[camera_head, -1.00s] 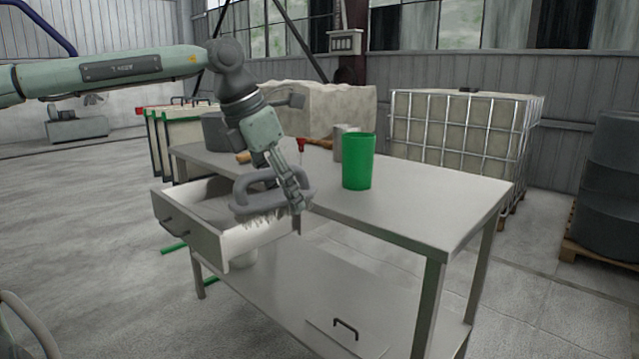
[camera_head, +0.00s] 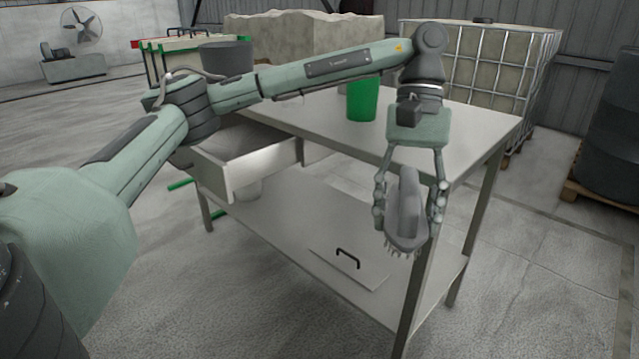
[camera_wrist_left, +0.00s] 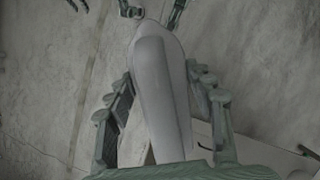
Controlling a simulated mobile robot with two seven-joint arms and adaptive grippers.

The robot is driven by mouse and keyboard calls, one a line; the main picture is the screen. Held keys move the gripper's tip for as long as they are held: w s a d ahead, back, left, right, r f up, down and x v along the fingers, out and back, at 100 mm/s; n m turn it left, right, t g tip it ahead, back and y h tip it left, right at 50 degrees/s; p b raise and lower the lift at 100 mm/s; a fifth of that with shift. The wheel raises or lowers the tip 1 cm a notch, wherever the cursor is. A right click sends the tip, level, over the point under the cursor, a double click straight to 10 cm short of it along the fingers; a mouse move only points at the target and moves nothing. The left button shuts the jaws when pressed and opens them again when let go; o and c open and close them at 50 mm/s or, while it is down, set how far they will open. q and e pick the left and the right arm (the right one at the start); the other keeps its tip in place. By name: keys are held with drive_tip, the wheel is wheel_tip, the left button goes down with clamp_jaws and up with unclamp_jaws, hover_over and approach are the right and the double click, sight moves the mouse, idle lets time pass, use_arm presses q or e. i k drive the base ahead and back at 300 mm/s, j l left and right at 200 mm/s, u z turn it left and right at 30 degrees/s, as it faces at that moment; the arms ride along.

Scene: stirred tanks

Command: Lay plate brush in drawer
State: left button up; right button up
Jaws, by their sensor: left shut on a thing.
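The plate brush (camera_head: 405,210) is grey, with a long handle and pale bristles at its lower end. My left gripper (camera_head: 408,222) is shut on it and holds it upright in the air, in front of the table's right part. In the left wrist view the brush (camera_wrist_left: 160,90) lies between my left gripper's two fingers (camera_wrist_left: 165,105). The drawer (camera_head: 262,168) is pulled out at the table's left end, to the left of the brush and apart from it. Dark jointed pieces at the wrist view's top edge are unclear.
The steel table (camera_head: 470,140) carries a green cup (camera_head: 362,100) behind my left arm. On its lower shelf (camera_head: 300,235) lies a panel with a black handle (camera_head: 347,258). A dark pot (camera_head: 226,60) shows behind my arm. The floor at the right front is clear.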

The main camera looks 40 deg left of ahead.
sight(217, 142)
drive_tip(key=j+z, duration=0.1)
drive_tip(key=z, duration=0.6)
drive_tip(key=k+j+z, duration=0.15)
drive_tip(key=j+z, duration=0.25)
drive_tip(key=k+j+z, duration=0.15)
drive_tip(key=j+z, duration=0.3)
drive_tip(key=k+j+z, duration=0.25)
drive_tip(key=z, duration=0.15)
drive_tip(key=k+j+z, duration=0.55)
drive_tip(key=k+z, duration=0.55)
drive_tip(key=k+j, duration=0.15)
drive_tip(key=k, duration=0.8)
drive_tip(key=k+u, duration=0.35)
drive_tip(key=k+j+u, duration=0.35)
drive_tip(key=k, duration=0.15)
drive_tip(key=l, duration=0.05)
